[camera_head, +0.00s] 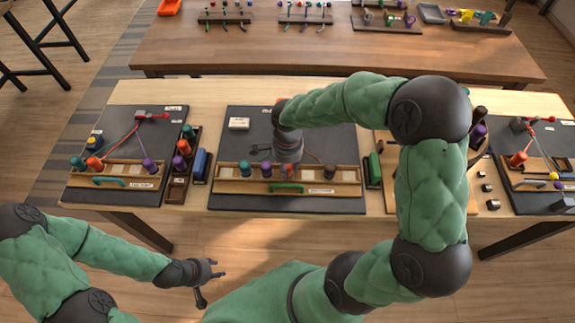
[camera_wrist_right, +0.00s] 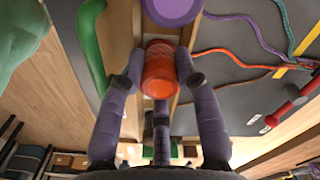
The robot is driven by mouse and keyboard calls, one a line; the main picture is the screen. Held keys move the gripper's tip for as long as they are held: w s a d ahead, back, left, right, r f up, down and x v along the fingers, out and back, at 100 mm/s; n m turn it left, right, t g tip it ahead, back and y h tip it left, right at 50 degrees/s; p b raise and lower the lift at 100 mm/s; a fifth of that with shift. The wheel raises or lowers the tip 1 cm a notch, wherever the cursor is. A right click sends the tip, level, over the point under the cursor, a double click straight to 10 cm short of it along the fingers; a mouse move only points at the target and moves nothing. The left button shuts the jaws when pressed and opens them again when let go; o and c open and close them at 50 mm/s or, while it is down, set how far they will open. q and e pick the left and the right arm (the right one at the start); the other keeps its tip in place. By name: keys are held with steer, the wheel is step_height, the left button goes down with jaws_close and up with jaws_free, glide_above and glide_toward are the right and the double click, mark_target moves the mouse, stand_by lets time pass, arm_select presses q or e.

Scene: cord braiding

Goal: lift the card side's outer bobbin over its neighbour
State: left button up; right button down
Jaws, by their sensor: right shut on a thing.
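On the middle board (camera_head: 335,125), a wooden rack (camera_head: 350,174) holds a teal bobbin (camera_head: 243,170) at the left end, a purple bobbin (camera_head: 266,169) beside it and a brown bobbin (camera_head: 330,171) further right. A white card (camera_head: 239,124) lies at the board's upper left. My right gripper (camera_wrist_right: 160,75) is shut on an orange bobbin (camera_wrist_right: 160,68), right of the purple one in the head view; I cannot tell whether it is clear of the rack. The purple bobbin is close by in the wrist view (camera_wrist_right: 172,8). My left gripper (camera_head: 212,270) is open and empty in front of the table.
A green handle (camera_head: 287,188) is at the rack's front. Purple, teal and orange cords (camera_wrist_right: 240,50) run over the board. Other braiding boards stand left (camera_head: 90,165) and right (camera_head: 535,150). A blue block (camera_head: 200,166) and a green block (camera_head: 374,167) flank the middle board.

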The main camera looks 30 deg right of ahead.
steer(key=shift+f, duration=0.1)
steer(key=c, duration=0.8)
jaws_free()
step_height(320, 180, up, 12)
